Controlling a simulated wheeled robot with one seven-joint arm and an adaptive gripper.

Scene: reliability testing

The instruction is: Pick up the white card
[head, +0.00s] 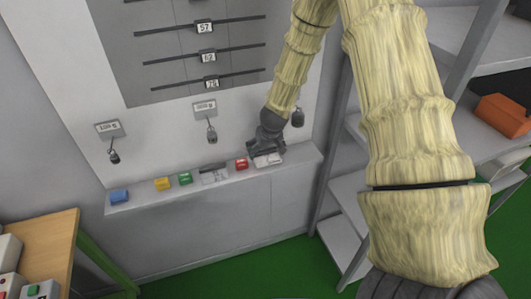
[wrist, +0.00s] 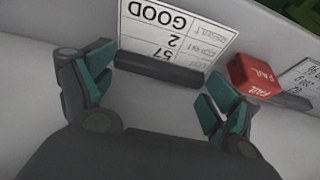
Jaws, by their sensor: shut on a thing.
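The white card (head: 268,160) is at the right end of the grey ledge. In the wrist view, the white card (wrist: 165,32) has a dark bar along one edge and printed text including "GOOD" and "57", seen upside down. My gripper (head: 266,148) is over this card. I cannot tell whether the card touches the ledge.
A red "FAIL" block (wrist: 254,76) sits beside the card. A second white card (head: 215,176), a green block (head: 185,178), a yellow block (head: 162,184) and a blue block (head: 119,197) line the ledge (head: 140,207). Grey shelving (head: 345,190) stands to the right.

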